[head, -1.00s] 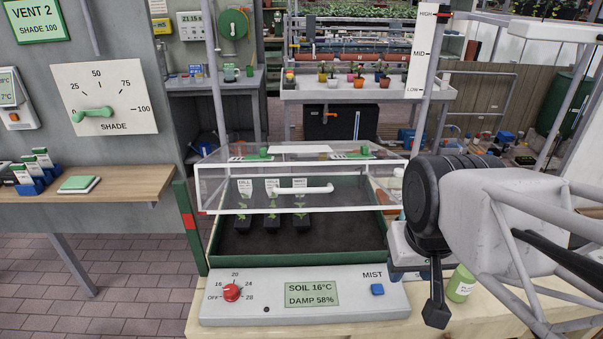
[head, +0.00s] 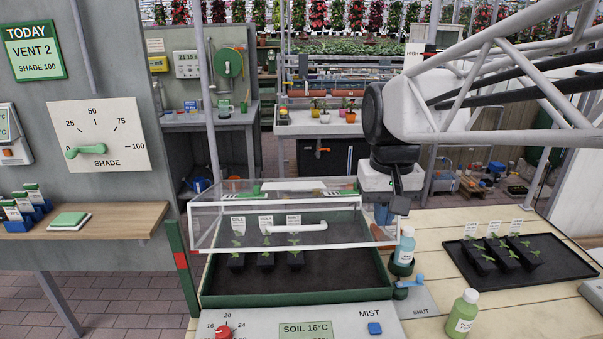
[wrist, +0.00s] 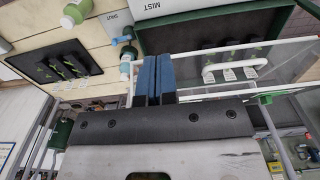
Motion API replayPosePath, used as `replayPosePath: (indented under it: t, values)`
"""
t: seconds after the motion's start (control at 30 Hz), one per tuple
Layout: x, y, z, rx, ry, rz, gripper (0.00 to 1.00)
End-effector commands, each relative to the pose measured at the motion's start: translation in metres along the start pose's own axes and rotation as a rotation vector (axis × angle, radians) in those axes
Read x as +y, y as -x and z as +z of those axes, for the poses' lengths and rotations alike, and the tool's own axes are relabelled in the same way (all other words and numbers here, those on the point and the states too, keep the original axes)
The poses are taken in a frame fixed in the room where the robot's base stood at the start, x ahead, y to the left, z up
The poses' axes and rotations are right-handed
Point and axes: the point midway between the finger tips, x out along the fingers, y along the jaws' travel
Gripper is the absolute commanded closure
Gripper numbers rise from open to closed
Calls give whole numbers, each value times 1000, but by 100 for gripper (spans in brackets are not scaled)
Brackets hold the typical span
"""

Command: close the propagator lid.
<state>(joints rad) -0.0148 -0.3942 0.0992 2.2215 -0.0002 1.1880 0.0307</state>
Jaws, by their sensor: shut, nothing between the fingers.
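The propagator lid (head: 215,222) is a clear box with white edges and a white bar handle (head: 297,228). It is tilted open, its front edge raised above the dark soil tray (head: 300,296) with the green rim. Seedling pots show through it. My gripper (head: 400,206) is shut and empty, pointing down at the right side of the lid; I cannot tell whether it touches. In the wrist view the blue fingers (wrist: 152,78) are together beside the lid's white edge, with the handle (wrist: 222,68) to their right, apart from them.
The control panel (head: 340,325) is in front of the tray. A blue-white bottle (head: 404,247) and a blue-handled valve (head: 408,282) stand close to the tray's right side. A green bottle (head: 462,314) and a black seedling tray (head: 520,262) are further right on the bench.

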Motion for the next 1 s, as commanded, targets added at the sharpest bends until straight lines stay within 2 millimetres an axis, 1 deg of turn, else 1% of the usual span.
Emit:
replayPosePath:
  t: [0.03, 0.23, 0.5, 0.8, 1.0]
  values:
    - [-2, 5, -13, -17, 1, 0, 100]
    - [-7, 23, -58, -83, 2, -1, 100]
    - [-16, 41, -120, -173, 6, -2, 100]
    - [-27, 53, -188, -272, 11, 0, 100]
    - [-34, 57, -228, -333, 14, 1, 100]
